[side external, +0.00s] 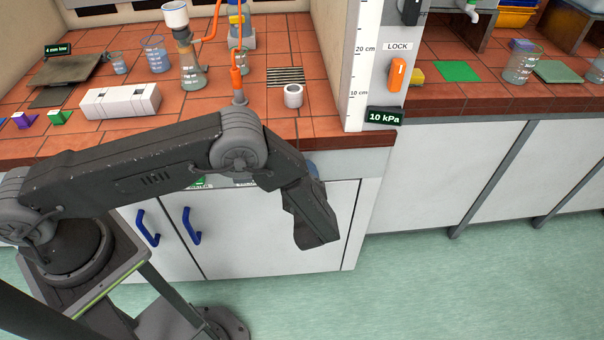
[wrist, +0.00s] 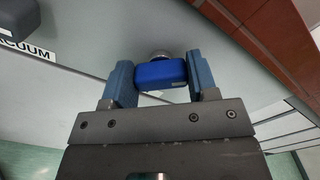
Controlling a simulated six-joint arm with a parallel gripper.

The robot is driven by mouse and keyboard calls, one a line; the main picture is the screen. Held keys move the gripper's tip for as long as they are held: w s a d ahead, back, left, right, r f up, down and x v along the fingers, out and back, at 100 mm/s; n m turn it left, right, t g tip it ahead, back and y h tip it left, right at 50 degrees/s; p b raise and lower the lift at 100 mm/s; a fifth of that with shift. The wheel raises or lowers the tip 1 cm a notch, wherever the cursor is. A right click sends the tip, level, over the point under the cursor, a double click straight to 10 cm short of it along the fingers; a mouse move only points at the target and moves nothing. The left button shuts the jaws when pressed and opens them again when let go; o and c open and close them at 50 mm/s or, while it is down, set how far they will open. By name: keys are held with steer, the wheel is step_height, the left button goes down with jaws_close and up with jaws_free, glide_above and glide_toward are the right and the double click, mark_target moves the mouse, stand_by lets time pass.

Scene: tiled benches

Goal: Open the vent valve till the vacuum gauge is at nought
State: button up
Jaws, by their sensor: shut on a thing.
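In the wrist view my gripper (wrist: 162,72) has its two blue fingers closed on the sides of a blue valve handle (wrist: 160,75). The handle is a rounded block on a round metal stem on the bench's front panel. Its own label is not in view. In the side external view my arm hides the handle and most of the gripper; a small blue patch shows behind my wrist. A dark display (side external: 384,116) on the upright panel reads 10 kPa.
A grey knob (wrist: 18,18) and a sign ending "CUUM" (wrist: 28,48) are left of the handle. The tiled bench top (side external: 320,124) overhangs the front panel. An orange LOCK switch (side external: 397,74) is on the upright panel. Glassware (side external: 192,68) stands on the bench.

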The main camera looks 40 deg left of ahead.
steer(key=n, duration=0.4)
steer(key=shift+s+f+n, duration=0.1)
steer(key=shift+n, duration=0.2)
steer(key=n, duration=0.4)
steer(key=shift+f+n, duration=0.1)
steer(key=shift+n, duration=0.2)
steer(key=o, duration=0.9)
steer(key=shift+o, duration=0.2)
steer(key=v, duration=1.3)
steer(key=shift+s+d, duration=0.25)
steer(key=shift+s, duration=0.05)
